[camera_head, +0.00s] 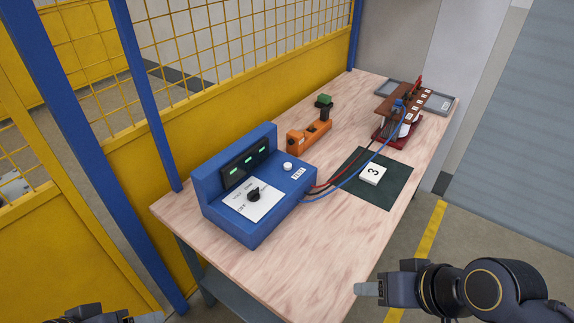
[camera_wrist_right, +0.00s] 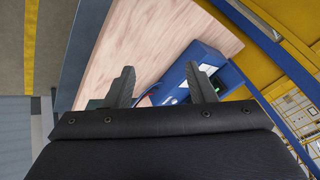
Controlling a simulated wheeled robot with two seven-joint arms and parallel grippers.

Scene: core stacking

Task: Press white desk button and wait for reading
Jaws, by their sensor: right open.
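A blue instrument box (camera_head: 225,214) stands on the near left of the wooden table (camera_head: 320,262). Its white round button (camera_head: 287,166) sits on the top right, beside a small white label. A dark display (camera_head: 233,176) shows green readings too small to read. A black knob (camera_head: 253,195) sits on a white dial plate. My right gripper (camera_head: 364,289) is off the table's near right edge, well apart from the button. In the right wrist view its fingers (camera_wrist_right: 163,82) are spread and empty, with the blue box (camera_wrist_right: 205,60) beyond. My left gripper (camera_head: 150,317) barely shows at the bottom left.
A white block marked 3 (camera_head: 372,173) lies on a dark green mat (camera_head: 394,194). Red, black and blue cables run from the box to a brown and red fixture (camera_head: 384,128). An orange device (camera_head: 301,137) stands behind. A yellow mesh fence (camera_head: 225,98) borders the left.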

